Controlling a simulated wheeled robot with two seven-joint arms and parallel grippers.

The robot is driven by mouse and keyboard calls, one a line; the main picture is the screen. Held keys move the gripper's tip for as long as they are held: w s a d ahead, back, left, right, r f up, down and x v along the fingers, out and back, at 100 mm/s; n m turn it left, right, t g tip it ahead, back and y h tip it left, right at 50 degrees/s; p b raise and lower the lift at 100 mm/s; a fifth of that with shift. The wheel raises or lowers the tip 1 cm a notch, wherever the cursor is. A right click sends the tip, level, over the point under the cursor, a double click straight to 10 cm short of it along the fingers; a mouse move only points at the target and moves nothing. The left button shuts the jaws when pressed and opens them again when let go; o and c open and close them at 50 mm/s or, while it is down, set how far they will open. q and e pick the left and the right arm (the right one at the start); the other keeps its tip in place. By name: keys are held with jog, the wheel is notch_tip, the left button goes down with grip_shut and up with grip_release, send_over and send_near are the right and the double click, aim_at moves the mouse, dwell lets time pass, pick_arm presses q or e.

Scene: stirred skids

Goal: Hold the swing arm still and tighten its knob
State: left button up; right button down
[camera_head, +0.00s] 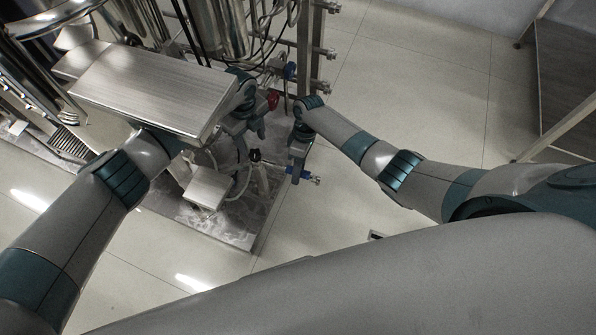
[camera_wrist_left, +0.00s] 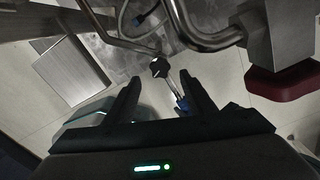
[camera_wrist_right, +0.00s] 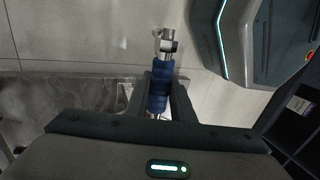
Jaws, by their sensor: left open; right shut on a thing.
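The swing arm's blue sleeve (camera_wrist_right: 157,92) is between the fingers of my right gripper (camera_wrist_right: 159,82), which is shut on it. A metal end piece (camera_wrist_right: 167,42) sticks out beyond the fingers. In the head view my right gripper (camera_head: 297,178) points down beside the skid, with a bit of blue and metal showing past it. The black knob (camera_wrist_left: 160,68) is just ahead of my left gripper (camera_wrist_left: 159,88), which is open and empty, its fingertips apart from the knob. The knob also shows in the head view (camera_head: 255,155). A metal rod runs from it towards a blue part.
A brushed steel box (camera_head: 155,86) hides part of my left arm. Bent steel pipes (camera_wrist_left: 208,38) and a red handle (camera_wrist_left: 285,82) lie close to my left gripper. A smaller steel box (camera_head: 208,187) stands on the skid's base plate.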

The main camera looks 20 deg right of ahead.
aim_at(255, 153)
pick_arm(q)
jog(key=shift+f, duration=3)
jog(key=shift+f, duration=1)
jog(key=shift+n, duration=1.7)
jog(key=c, duration=0.9)
jog(key=shift+c, duration=0.2)
